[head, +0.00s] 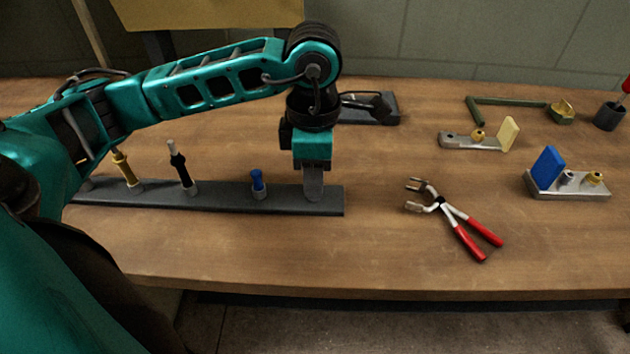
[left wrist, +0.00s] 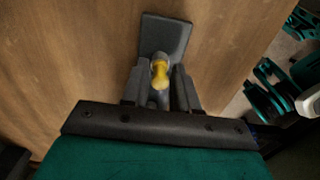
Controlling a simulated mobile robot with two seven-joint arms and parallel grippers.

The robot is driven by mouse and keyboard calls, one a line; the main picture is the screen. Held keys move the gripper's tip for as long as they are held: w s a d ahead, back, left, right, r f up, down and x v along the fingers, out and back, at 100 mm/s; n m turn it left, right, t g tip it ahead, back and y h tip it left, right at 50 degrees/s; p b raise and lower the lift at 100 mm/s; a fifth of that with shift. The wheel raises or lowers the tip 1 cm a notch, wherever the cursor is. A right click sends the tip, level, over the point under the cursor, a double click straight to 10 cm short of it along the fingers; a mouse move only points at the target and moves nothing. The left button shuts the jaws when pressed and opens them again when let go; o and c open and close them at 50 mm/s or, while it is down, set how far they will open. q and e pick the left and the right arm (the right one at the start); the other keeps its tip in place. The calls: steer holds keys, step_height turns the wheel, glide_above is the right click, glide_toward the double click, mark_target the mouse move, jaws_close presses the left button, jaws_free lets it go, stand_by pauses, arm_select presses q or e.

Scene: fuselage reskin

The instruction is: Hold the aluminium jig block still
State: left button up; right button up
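Two pale metal blocks lie at the right of the bench in the head view; I cannot tell which is the jig block. One block (head: 570,190) has an upright blue plate and two small cylinders, one brass. The other block (head: 468,142), farther back, has a cream plate and a brass piece. My left gripper (head: 312,197) is well left of both, pointing down at the right end of a dark rail (head: 225,200). In the left wrist view its fingers (left wrist: 160,80) stand close on either side of a yellow-topped piece (left wrist: 160,71); whether they grip it is unclear. My right gripper is out of view.
Red-handled pliers (head: 455,218) lie open on the bench between the rail and the blue-plated block. The rail holds several upright pieces, including a blue one (head: 258,183). A green bracket (head: 510,101) and a dark cup (head: 609,116) stand at the back right. The front right bench is clear.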

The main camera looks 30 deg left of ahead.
arm_select(q)
jaws_close()
steer(key=shift+r+p, duration=0.65)
steer(key=shift+r, duration=0.4)
steer(key=shift+r+p, duration=0.8)
steer(key=shift+r, duration=0.7)
